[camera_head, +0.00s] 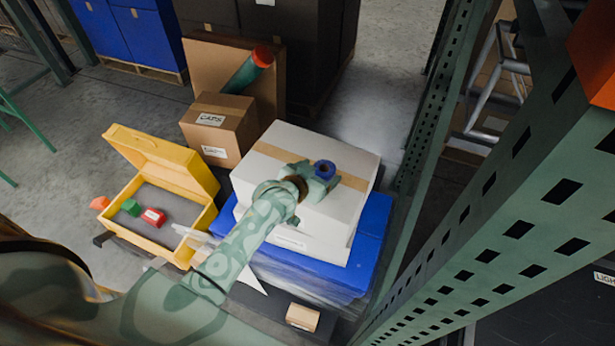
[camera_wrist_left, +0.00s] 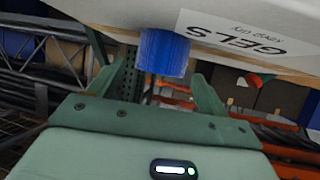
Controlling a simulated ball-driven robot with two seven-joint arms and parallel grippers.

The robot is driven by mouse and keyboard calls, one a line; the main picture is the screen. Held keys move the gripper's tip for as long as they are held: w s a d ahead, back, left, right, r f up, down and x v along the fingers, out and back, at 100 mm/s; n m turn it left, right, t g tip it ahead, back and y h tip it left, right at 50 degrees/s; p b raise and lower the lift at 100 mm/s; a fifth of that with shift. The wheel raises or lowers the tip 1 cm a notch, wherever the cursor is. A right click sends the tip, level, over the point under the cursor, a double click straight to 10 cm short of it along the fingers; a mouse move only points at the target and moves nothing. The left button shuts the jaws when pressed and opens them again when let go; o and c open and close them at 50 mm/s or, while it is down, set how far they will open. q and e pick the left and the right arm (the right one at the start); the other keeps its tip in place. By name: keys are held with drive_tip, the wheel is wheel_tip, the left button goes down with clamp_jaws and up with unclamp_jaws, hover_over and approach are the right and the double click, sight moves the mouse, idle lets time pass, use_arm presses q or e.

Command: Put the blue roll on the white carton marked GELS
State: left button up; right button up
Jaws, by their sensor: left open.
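The blue roll (camera_head: 325,169) stands on top of the white carton (camera_head: 350,153), near the tan tape strip. In the left wrist view, which is upside down, the roll (camera_wrist_left: 163,53) meets the surface of the carton (camera_wrist_left: 120,12), beside the label reading GELS (camera_wrist_left: 247,38). My left gripper (camera_head: 320,179) is over the carton top, right at the roll. In the wrist view its fingers (camera_wrist_left: 146,52) are spread, one on each side of the roll, with visible gaps. My forearm hides part of the carton. My right gripper is not in view.
A yellow open case (camera_head: 205,222) with small colored blocks is at left. A brown carton (camera_head: 222,122) stands behind, near a green roll with an orange end (camera_head: 248,72). A green rack upright (camera_head: 428,130) stands close on the right.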

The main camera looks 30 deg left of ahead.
use_arm(q)
drive_tip(key=p+v, duration=0.3)
drive_tip(key=v, duration=0.6)
drive_tip(key=s+f+g+y, duration=0.1)
drive_tip(key=s+f+g, duration=0.2)
drive_tip(key=s+f, duration=0.75)
drive_tip(key=s+f+g, duration=0.3)
drive_tip(key=s+f, duration=0.4)
drive_tip(key=f, duration=0.6)
drive_tip(key=s+a+f+m+g, duration=0.1)
drive_tip(key=s+f+g, duration=0.2)
drive_tip(key=s, duration=1)
drive_tip(key=s+a+f+m+g, duration=0.1)
drive_tip(key=s+a+f+g, duration=0.1)
drive_tip(key=s+f, duration=0.6)
drive_tip(key=s, duration=0.6)
drive_tip(key=shift+g+y, duration=0.4)
drive_tip(key=shift+s+a+f, duration=0.1)
drive_tip(key=shift+f, duration=0.05)
